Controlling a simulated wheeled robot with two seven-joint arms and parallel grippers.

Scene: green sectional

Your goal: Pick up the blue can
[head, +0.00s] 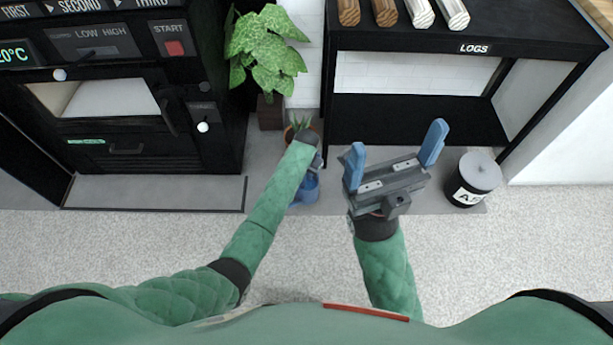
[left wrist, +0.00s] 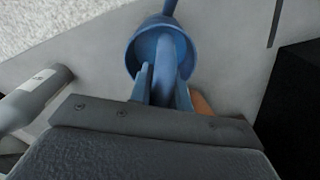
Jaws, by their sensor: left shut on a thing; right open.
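The blue can (head: 307,190) is a watering can on the grey floor strip, partly hidden by my left gripper in the head view. The left wrist view shows its round open body (left wrist: 133,58), its handle (left wrist: 164,62) and its spout at the top edge. My left gripper (left wrist: 162,88) has its blue fingers on both sides of the handle and is shut on it. In the head view my left gripper (head: 313,168) reaches down from above, fingertips mostly hidden. My right gripper (head: 396,150) is open and empty, to the right of the can.
A small potted plant (head: 299,123) stands just behind the can, with a larger leafy plant (head: 268,55) further back. A black oven (head: 120,150) is at the left. A black log rack (head: 400,120) and an ash bin (head: 475,180) are at the right. The pale carpet in front is clear.

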